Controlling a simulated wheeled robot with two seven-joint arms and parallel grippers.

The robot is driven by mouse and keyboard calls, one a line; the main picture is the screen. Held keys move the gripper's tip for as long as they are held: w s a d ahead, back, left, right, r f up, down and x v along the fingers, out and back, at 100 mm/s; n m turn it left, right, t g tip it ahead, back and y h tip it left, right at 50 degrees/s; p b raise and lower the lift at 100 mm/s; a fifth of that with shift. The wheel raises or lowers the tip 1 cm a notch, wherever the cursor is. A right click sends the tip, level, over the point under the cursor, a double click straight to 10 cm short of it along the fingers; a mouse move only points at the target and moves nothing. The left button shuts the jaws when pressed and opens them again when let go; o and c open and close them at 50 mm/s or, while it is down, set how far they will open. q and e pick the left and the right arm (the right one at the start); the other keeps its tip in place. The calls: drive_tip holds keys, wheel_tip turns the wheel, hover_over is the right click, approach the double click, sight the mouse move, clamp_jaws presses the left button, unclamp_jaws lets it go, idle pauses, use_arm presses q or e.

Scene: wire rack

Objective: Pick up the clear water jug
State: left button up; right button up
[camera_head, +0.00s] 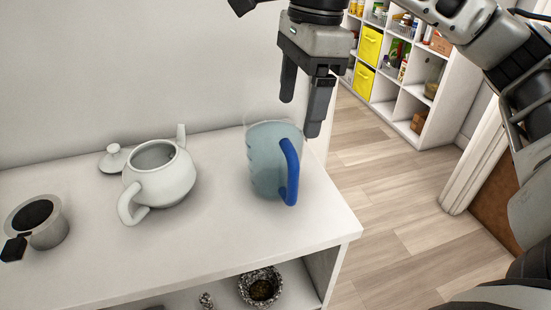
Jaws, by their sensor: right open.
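The clear water jug (264,163) is bluish and see-through, with a blue handle (291,172) facing right and front. It stands upright on the white shelf top (225,235), near its right end. My right gripper (301,112) is open and empty, pointing down above and behind the jug's right side. Its two dark fingers are apart, and the nearer fingertip overlaps the jug's upper right rim in the picture. I cannot tell whether it touches. My left gripper is not in view.
A white teapot (165,178) stands left of the jug, with its lid (115,158) behind it. A metal cup (45,228) with a dark tag is at far left. A patterned bowl (261,285) sits on the shelf below. A cube shelf (440,95) stands across the floor.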

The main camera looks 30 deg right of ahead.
sight(291, 146)
drive_tip(key=f, duration=0.3)
drive_tip(key=shift+w+a+f, duration=0.1)
drive_tip(key=shift+a+f, duration=0.15)
drive_tip(key=shift+f, duration=0.55)
wheel_tip(291, 146, down, 4)
drive_tip(key=shift+a+r+p, duration=0.15)
drive_tip(key=shift+p, duration=0.4)
drive_tip(key=shift+f, duration=0.4)
drive_tip(key=c, duration=1.7)
drive_tip(key=shift+a+r, duration=0.1)
drive_tip(key=shift+r, duration=0.05)
clamp_jaws()
drive_tip(key=shift+w, duration=0.1)
